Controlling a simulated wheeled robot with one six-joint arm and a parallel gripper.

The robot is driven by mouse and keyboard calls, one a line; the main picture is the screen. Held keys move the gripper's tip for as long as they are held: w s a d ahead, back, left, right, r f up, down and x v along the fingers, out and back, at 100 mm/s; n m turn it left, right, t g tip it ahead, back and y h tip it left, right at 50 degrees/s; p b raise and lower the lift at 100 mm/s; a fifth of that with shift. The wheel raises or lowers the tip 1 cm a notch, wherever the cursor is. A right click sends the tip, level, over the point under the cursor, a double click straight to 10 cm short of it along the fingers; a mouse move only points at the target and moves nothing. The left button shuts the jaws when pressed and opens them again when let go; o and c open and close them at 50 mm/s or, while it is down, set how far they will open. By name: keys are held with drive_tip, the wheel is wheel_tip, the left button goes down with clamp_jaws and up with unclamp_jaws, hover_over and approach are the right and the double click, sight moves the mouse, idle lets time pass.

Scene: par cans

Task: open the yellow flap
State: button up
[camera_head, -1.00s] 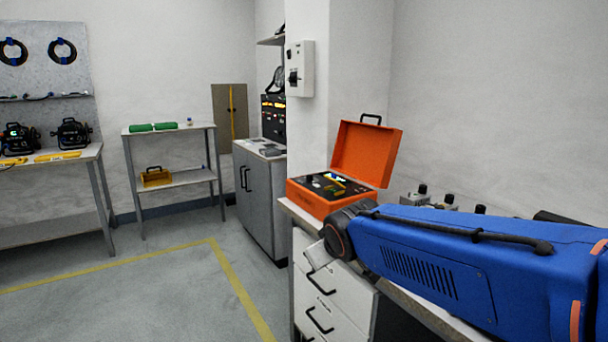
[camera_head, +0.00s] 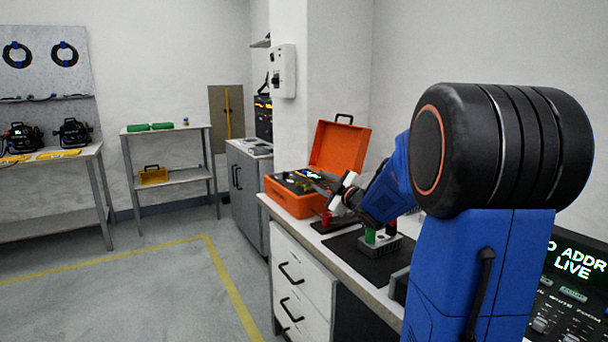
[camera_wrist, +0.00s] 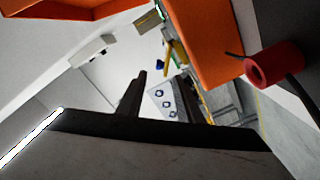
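The orange case (camera_head: 293,203) stands on the bench with its lid (camera_head: 338,148) raised. Its dark panel shows small coloured parts, among them a small yellow piece (camera_head: 301,173) that may be the yellow flap; whether it is open is too small to tell. My gripper (camera_head: 322,182) is at the case's right side, its tip over or beside the panel's edge and partly blending with it. In the wrist view, a dark finger (camera_wrist: 132,97) shows near orange case surfaces (camera_wrist: 205,40). A yellow piece (camera_wrist: 178,52) shows there too, and I cannot tell which thing it is.
A red cylinder (camera_wrist: 272,65) with a cable is close in the wrist view. A lit console (camera_head: 572,280) is at lower right. The floor at left is clear.

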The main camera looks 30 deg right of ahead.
sight(306, 174)
drive_tip(key=w, duration=1.2)
drive_tip(key=shift+a, duration=0.25)
